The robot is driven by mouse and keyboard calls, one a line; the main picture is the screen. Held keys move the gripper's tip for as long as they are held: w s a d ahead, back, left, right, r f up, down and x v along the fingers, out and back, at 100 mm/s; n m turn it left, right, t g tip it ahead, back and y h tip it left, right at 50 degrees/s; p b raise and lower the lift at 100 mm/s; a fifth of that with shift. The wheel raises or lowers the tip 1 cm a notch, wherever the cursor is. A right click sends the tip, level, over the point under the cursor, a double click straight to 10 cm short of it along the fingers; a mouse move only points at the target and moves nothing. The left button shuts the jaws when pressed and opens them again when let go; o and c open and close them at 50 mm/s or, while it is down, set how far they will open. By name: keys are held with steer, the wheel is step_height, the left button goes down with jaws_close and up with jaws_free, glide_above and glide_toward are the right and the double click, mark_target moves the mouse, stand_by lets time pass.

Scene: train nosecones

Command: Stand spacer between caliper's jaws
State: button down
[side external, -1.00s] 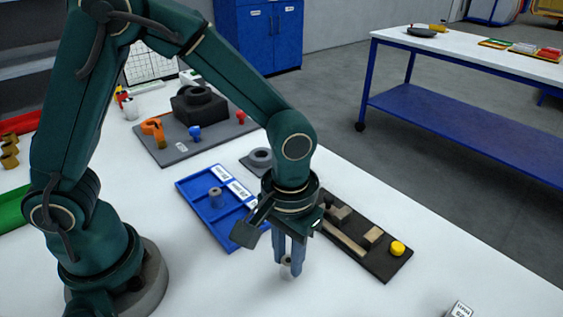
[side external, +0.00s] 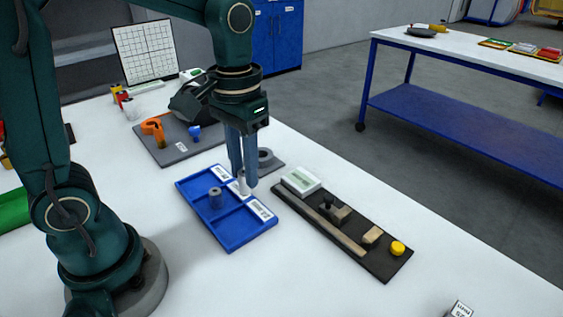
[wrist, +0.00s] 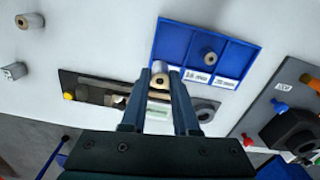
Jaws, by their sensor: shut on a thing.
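My gripper (side external: 246,184) is shut on a small pale cylindrical spacer (side external: 241,183), seen in the side view above the right edge of the blue tray. In the wrist view the spacer (wrist: 160,69) sits between my fingertips (wrist: 160,76), its round end with a hole showing. The caliper (side external: 340,215) lies on a long black board (side external: 391,268), right of my gripper and apart from it. It has a white display unit (side external: 301,180), a long pale beam, tan jaw blocks (side external: 373,235) and a yellow knob (side external: 398,248). The wrist view partly hides it behind my fingers.
The blue tray (side external: 233,243) has labelled compartments; a grey-brown spacer (side external: 215,198) stands in one. Another hollow cylinder (wrist: 35,20) and a labelled block (wrist: 14,71) are on the table. A grey ring (side external: 265,156) lies behind my gripper.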

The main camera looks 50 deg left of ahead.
steer(key=w+a+r, duration=0.2)
steer(key=a+r, duration=0.2)
steer(key=d+m, duration=0.1)
steer(key=m, duration=0.2)
steer(key=s+d+f+m, duration=0.1)
steer(key=m, duration=0.3)
steer(key=d+f+m, duration=0.1)
steer(key=m, duration=0.3)
steer(key=shift+s+d, duration=0.2)
steer(key=shift+s, duration=0.2)
steer(key=s+d+f+m, duration=0.2)
steer(key=s+d+m, duration=0.2)
steer(key=m, duration=0.3)
glide_toward(265, 307)
steer(key=shift+s+d+f, duration=0.25)
steer(key=shift+s+d, duration=0.35)
steer(key=shift+d, duration=0.3)
steer(key=shift+d+f, duration=0.1)
steer(key=shift+f, duration=2)
steer(key=shift+f, duration=0.1)
